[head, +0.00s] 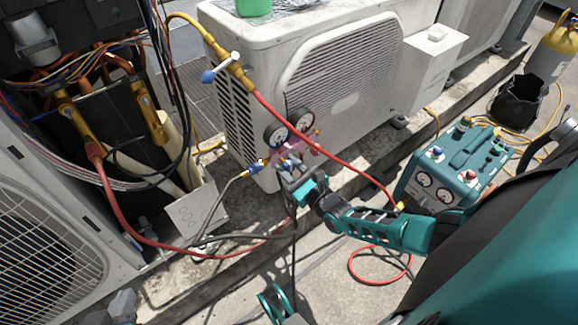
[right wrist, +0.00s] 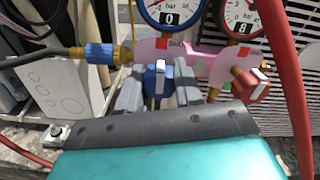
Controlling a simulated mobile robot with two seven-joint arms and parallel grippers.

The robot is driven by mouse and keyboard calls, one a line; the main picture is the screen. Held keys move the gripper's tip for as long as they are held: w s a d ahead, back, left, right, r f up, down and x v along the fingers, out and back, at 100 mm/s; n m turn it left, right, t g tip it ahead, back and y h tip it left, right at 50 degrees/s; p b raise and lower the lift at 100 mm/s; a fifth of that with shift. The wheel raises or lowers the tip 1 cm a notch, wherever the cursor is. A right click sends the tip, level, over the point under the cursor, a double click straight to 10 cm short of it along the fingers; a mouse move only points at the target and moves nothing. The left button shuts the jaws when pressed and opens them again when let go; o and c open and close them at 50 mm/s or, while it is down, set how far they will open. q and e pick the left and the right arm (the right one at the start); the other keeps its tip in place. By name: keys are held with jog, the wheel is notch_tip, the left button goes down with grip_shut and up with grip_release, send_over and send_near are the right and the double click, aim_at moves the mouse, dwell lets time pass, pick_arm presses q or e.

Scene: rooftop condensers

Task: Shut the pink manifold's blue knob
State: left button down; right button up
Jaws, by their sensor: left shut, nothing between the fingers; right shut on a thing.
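The pink manifold (head: 289,147) hangs by the front of the white condenser, below two round gauges (head: 303,120). It also shows in the right wrist view (right wrist: 215,62). Its blue knob (right wrist: 155,80) has a pale bar across its front. My right gripper (right wrist: 159,92) is shut on this knob, one grey finger on each side. In the head view my right gripper (head: 287,168) partly hides the knob. A red knob (right wrist: 250,86) is on the manifold's right. My left gripper (head: 110,308) appears as grey finger blocks at the lower left edge, shut and empty, apart from the manifold.
A grey hose with a blue fitting (right wrist: 99,54) joins the manifold's left end. A red hose (head: 330,153) runs past its right side. The white condenser (head: 255,50) stands behind. A teal recovery unit (head: 450,170) stands right. An opened unit with wires is at left.

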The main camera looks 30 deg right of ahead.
jog(key=o, duration=1)
jog(key=shift+s, duration=0.3)
pick_arm(q)
jog(key=shift+a+r+p, duration=0.45)
jog(key=shift+r+p, duration=0.15)
jog(key=shift+p, duration=0.7)
pick_arm(e)
jog(key=shift+s+d, duration=0.2)
jog(key=shift+s, duration=1.85)
jog(key=shift+s+d, duration=0.2)
jog(key=shift+s, duration=1.8)
jog(key=shift+s+d, duration=0.2)
jog(key=shift+s, duration=1.85)
